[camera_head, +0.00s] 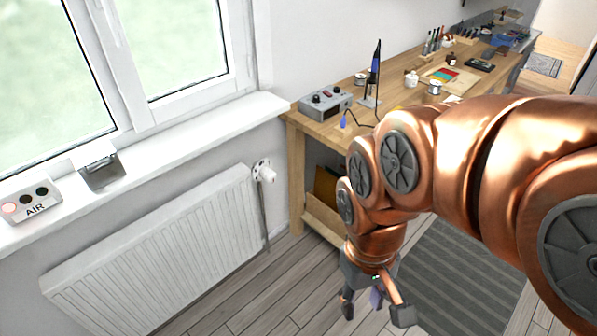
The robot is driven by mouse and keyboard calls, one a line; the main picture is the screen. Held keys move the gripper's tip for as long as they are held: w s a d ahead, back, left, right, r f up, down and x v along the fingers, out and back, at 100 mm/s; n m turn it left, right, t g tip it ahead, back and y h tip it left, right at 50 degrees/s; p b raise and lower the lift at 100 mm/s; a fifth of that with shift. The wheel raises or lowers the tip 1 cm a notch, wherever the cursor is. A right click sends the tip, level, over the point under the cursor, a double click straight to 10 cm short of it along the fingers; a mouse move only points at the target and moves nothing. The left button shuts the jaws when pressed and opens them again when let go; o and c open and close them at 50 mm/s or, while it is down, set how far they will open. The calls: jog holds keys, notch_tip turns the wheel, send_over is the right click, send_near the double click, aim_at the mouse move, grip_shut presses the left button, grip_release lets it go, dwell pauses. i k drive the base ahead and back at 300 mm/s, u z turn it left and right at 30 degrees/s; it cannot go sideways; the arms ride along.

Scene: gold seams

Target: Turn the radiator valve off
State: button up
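The white radiator (155,255) hangs on the wall below the window sill. Its white valve (264,172) sits at the radiator's upper right end, with a pipe running down from it. The valve's setting is too small to read. My gripper (374,308) points down over the floor, to the right of and lower in the picture than the valve, apart from it. Its fingers are spread. A small purple-blue shape shows between them, and I cannot tell whether it is part of the gripper.
A wooden workbench (293,122) stands right of the valve, bearing a grey control box (325,103), a soldering iron stand (372,85) and small tools. The sill (190,133) holds an AIR indicator box (31,201) with its red lamp lit. Floor (262,295) before the radiator is clear.

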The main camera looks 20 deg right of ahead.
aim_at(266, 173)
jog(key=u, duration=2)
jog(key=k, duration=0.55)
jog(key=z, duration=0.45)
